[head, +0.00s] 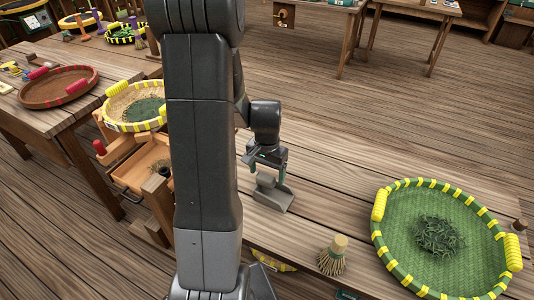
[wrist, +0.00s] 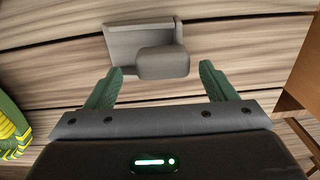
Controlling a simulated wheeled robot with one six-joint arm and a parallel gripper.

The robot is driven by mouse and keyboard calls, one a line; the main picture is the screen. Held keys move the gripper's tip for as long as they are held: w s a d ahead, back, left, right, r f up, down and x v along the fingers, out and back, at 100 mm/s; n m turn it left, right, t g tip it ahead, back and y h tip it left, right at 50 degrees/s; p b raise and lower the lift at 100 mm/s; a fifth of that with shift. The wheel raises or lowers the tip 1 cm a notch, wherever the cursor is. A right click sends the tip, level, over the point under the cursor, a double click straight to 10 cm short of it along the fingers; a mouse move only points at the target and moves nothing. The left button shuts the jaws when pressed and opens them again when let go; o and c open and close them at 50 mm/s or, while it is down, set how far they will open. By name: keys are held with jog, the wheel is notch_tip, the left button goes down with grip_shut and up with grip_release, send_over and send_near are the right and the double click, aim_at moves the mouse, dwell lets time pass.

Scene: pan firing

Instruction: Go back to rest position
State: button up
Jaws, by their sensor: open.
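My gripper (head: 267,162) hangs over the wooden table (head: 320,195), just above a grey scoop (head: 275,195). In the wrist view, my gripper's two green fingers (wrist: 162,88) are spread apart with nothing between them. The scoop (wrist: 145,48) lies on the table beyond the fingertips, its rounded part nearest to them. My arm stretches from the bottom of the head view up through its middle and hides part of the scene behind it.
A green woven tray with yellow bands (head: 395,255) holds dark leaves on the right. A small straw brush (head: 332,258) stands near the front edge. At left are a yellow-rimmed basket (head: 115,100) and a red basket (head: 45,88). Open floor lies behind the table.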

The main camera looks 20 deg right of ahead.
notch_tip(320, 180, up, 9)
jog(key=shift+f, duration=0.2)
dwell(0.3)
jog(key=f, duration=0.9)
jog(key=f+p, duration=0.1)
jog(key=f, duration=0.3)
jog(key=shift+a+f, duration=0.25)
jog(key=shift+f, duration=0.05)
